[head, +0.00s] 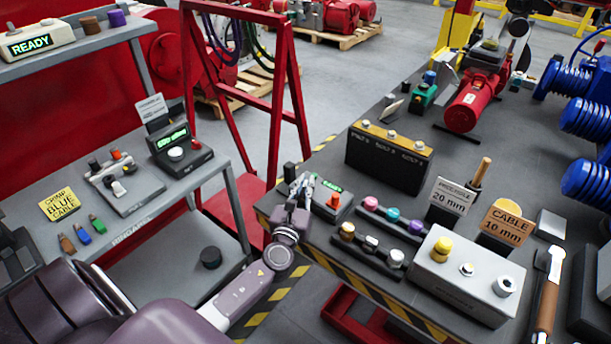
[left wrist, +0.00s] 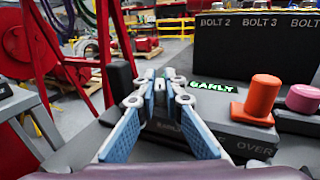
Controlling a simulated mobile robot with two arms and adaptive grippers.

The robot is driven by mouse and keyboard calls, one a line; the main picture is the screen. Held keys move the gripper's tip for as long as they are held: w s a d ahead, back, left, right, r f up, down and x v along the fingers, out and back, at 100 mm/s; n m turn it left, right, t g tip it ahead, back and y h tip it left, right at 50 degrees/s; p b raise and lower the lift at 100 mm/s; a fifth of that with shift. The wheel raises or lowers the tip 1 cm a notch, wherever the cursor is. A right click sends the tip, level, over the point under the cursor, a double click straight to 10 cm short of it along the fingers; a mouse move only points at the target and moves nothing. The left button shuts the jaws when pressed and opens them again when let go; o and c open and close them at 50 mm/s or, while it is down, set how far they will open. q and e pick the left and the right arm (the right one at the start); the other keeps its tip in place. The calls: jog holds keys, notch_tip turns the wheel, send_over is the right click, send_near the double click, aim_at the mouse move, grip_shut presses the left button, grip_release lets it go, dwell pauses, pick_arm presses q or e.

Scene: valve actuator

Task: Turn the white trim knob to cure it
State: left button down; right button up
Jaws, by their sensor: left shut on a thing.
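My left gripper (head: 303,186) is over the near left corner of the right table, at a dark grey box (head: 340,197) with a green lit display and an orange knob (head: 334,200). In the left wrist view the display reads "EARLY" and the fingers (left wrist: 160,86) are closed together. A small white piece, apparently the white trim knob (left wrist: 159,85), shows between the fingertips; most of it is hidden by them. The orange knob (left wrist: 259,97) stands to the right of the fingers, apart from them. My right gripper is not in view.
A black block (head: 388,160) marked for bolts stands behind the box. Pink, teal and purple knobs (head: 392,214) sit to the right. A grey box (head: 465,275) with a yellow knob is nearer. A red frame (head: 283,100) stands left of the table. The left table holds another display box (head: 182,157) with a white button.

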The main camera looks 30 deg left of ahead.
pick_arm(q)
jog(key=shift+d+n+g+y, duration=0.15)
jog(key=shift+n+g+y, duration=0.35)
jog(key=shift+n+y, duration=0.5)
jog(key=shift+f+n+g+y, duration=0.1)
jog(key=shift+n+g+y, duration=1)
jog(key=shift+y, duration=0.8)
jog(key=shift+b, duration=0.3)
jog(key=c, duration=2)
grip_release()
jog(key=v, duration=1.2)
